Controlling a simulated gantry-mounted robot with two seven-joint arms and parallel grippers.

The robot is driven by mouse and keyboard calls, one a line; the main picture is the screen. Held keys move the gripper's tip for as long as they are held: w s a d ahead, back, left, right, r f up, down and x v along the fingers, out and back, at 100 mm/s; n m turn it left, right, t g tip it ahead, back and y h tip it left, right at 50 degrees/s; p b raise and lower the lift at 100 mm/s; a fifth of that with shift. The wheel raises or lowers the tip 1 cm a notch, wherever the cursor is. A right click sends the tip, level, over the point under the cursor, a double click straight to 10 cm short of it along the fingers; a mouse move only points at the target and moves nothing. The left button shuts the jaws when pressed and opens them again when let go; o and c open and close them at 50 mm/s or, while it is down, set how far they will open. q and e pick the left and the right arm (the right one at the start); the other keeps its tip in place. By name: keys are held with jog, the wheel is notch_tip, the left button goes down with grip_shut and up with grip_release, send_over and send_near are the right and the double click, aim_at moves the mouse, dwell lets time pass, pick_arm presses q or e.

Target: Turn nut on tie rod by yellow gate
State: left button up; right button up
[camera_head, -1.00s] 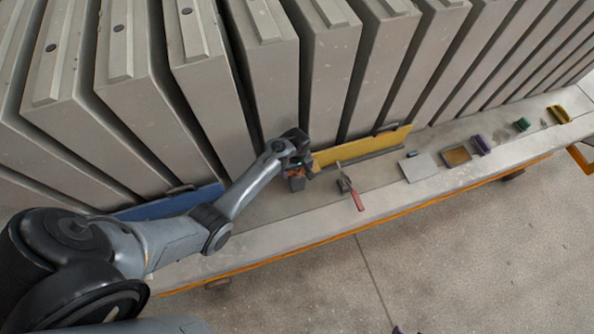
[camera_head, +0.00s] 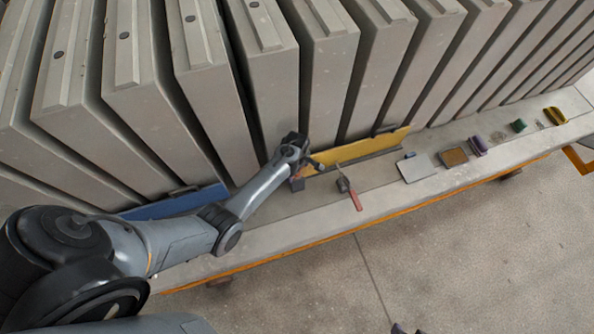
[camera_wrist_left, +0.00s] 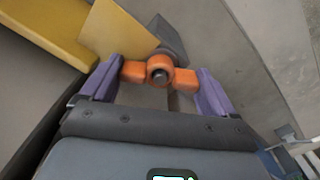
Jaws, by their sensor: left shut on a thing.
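The yellow gate (camera_head: 356,153) stands upright along the foot of the grey panels, and its end shows in the left wrist view (camera_wrist_left: 60,32). An orange wing nut (camera_wrist_left: 160,71) sits on the tie rod (camera_wrist_left: 159,75), whose dark round end shows in its middle. My left gripper (camera_head: 298,170) is at the left end of the yellow gate. In the left wrist view its two purple fingers (camera_wrist_left: 155,88) are shut on the wings of the nut, one on each side. A grey block lies behind the nut. My right gripper is not in view.
A blue gate (camera_head: 175,203) stands to the left, behind my left arm. On the ledge (camera_head: 300,207) lie a red-handled tool (camera_head: 349,192), a grey plate (camera_head: 417,168), a brown-faced float (camera_head: 454,157), and purple, green and yellow items further right. The ledge front is mostly clear.

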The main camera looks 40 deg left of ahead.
pick_arm(q)
jog(key=shift+n, duration=0.4)
jog(key=shift+n, duration=1.7)
jog(key=shift+n+p, duration=0.3)
jog(key=shift+n, duration=0.6)
jog(key=shift+s+n, duration=0.1)
jog(key=shift+n, duration=0.7)
